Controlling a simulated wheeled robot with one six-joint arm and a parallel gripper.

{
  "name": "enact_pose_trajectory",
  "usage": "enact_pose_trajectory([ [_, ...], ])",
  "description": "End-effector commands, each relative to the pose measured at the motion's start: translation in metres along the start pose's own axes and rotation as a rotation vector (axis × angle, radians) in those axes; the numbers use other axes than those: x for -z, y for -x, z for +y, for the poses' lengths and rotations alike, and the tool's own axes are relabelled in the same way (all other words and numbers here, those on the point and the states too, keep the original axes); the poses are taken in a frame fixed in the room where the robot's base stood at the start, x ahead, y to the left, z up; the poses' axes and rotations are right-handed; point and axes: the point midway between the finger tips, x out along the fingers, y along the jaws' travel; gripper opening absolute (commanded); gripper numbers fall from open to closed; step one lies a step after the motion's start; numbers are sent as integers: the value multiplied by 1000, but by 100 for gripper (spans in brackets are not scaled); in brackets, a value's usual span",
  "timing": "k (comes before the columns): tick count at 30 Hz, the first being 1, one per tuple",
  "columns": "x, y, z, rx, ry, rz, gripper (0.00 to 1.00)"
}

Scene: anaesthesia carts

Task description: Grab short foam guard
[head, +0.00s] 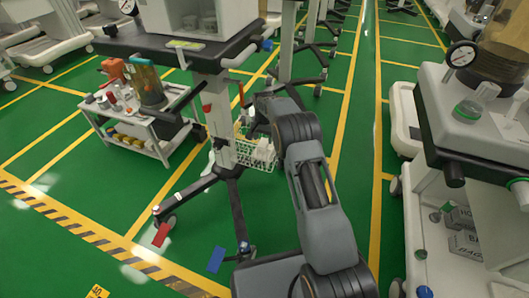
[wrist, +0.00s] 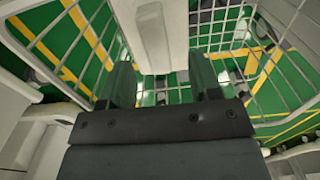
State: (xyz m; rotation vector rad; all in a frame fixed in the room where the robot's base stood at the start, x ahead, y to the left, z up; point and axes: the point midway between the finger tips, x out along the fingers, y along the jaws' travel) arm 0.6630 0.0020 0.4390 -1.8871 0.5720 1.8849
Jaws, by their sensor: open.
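A pale, bar-shaped block (wrist: 152,36), which looks like the short foam guard, is at the top middle of the wrist view, in the wire basket (wrist: 262,52). My gripper (wrist: 163,82) is open, with one dark finger to either side of the block's line. The near end of the block is just ahead of the fingertips; I cannot tell whether they touch it. In the head view, white pieces (head: 263,150) show in the white wire basket (head: 262,166) on the cart's column. There my arm hides much of my gripper.
The cart's column (head: 220,125) stands left of the basket, with dark legs below. A low trolley (head: 150,142) with bottles is farther left. Another cart (head: 450,110) stands at right. Red (head: 161,235) and blue (head: 216,260) flat pieces lie on the green floor.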

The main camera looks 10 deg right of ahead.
Motion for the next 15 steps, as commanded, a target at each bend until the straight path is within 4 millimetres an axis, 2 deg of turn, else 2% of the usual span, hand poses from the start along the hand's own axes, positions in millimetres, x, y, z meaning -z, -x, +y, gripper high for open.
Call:
enact_pose_trajectory([
  [3, -1, -21, 3, -2, 0, -2, 57],
  [8, -1, -41, 4, -1, 0, -1, 57],
  [15, -1, -43, 4, 0, 0, 0, 57],
])
